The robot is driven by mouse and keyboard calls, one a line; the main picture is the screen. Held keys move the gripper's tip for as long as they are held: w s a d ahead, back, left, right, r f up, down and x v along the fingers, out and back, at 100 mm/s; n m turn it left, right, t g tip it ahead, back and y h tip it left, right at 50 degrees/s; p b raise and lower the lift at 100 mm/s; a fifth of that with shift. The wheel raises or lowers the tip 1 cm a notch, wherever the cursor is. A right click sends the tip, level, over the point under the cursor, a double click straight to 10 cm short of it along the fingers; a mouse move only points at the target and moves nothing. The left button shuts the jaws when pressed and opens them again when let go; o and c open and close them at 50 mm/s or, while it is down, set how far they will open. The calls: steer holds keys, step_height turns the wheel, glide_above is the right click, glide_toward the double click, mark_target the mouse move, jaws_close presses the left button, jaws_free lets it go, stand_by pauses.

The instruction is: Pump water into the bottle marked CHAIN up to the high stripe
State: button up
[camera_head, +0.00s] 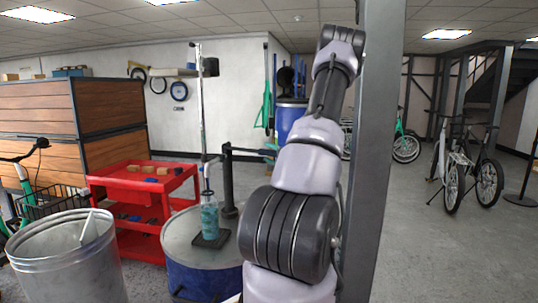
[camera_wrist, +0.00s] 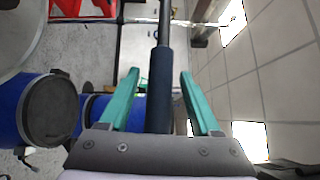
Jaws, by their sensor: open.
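A single teal-tinted bottle (camera_head: 209,217) stands upright on a dark square pad (camera_head: 210,239) on top of a blue drum (camera_head: 190,280) in the head view. Its marking, any stripe and its water level are too small to read. A thin pale pole (camera_head: 200,100) rises behind it. My gripper (camera_wrist: 159,73) is open in the wrist view, with its green fingers apart. A dark cylindrical grip (camera_wrist: 161,85) on a thinner rod lies between the fingers, with a gap on each side. The head view does not show my gripper.
A red cart (camera_head: 150,185) with small items stands behind the drum. A metal bin (camera_head: 65,260) is at front left. A grey post (camera_head: 375,150) stands right of my arm. Bikes (camera_head: 455,170) are at right, with clear floor before them.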

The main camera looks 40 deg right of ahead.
steer(key=shift+c, duration=0.3)
jaws_close()
stand_by(1.1)
